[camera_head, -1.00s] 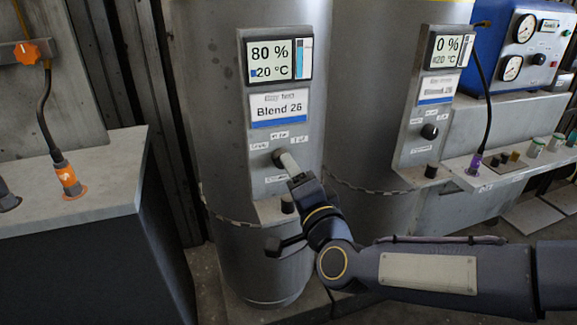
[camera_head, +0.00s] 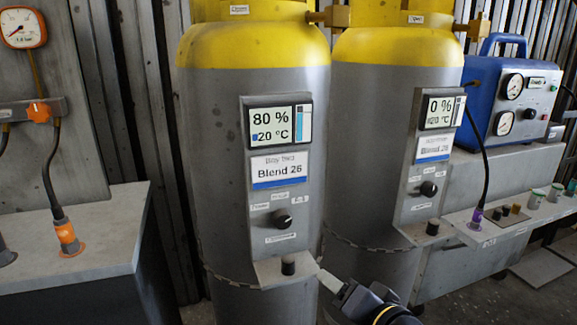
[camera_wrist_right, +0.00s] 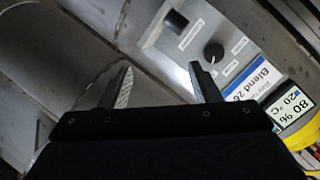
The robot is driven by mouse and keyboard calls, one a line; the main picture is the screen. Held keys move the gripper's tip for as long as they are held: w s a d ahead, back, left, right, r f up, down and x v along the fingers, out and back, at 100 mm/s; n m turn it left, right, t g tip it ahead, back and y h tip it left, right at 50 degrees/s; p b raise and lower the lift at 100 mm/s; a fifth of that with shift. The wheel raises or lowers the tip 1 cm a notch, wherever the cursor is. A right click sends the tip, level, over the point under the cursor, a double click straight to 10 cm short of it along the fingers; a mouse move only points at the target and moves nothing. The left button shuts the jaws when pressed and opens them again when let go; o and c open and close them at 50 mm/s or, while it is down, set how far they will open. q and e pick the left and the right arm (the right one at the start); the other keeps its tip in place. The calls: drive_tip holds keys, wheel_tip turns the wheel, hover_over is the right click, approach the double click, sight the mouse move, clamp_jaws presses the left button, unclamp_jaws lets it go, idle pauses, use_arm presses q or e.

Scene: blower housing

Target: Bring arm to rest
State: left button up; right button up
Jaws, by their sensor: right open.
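My right gripper (camera_head: 332,282) is at the bottom of the head view, below and to the right of the left tank's control panel (camera_head: 277,180). In the right wrist view its two fingers (camera_wrist_right: 160,85) are apart with nothing between them. The panel's black knob (camera_head: 283,220) is uncovered in the head view. It also shows in the wrist view (camera_wrist_right: 213,53), beyond the fingers and clear of them. The panel display (camera_head: 278,121) reads 80 % and 20 °C, above a "Blend 26" label (camera_head: 279,170). My left gripper is not in view.
The left tank (camera_head: 215,150) and right tank (camera_head: 365,110) have yellow tops. A shelf with a black knob (camera_head: 288,264) juts out below the left panel. A grey counter (camera_head: 90,225) stands at left. A blue gauge box (camera_head: 480,90) sits at right.

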drive_tip(key=s+d+f+n+g+h, duration=0.1)
drive_tip(key=s+d+f+n+g, duration=0.1)
drive_tip(key=s+d+f+g, duration=0.5)
drive_tip(key=s+d+f+n+h, duration=0.1)
drive_tip(key=s+d+f+n, duration=0.2)
drive_tip(key=s, duration=0.9)
wheel_tip(320, 180, up, 33)
drive_tip(key=w+d+m+p, duration=0.1)
drive_tip(key=p, duration=3.1)
drive_tip(key=shift+f+p, duration=0.15)
drive_tip(key=shift+p, duration=0.2)
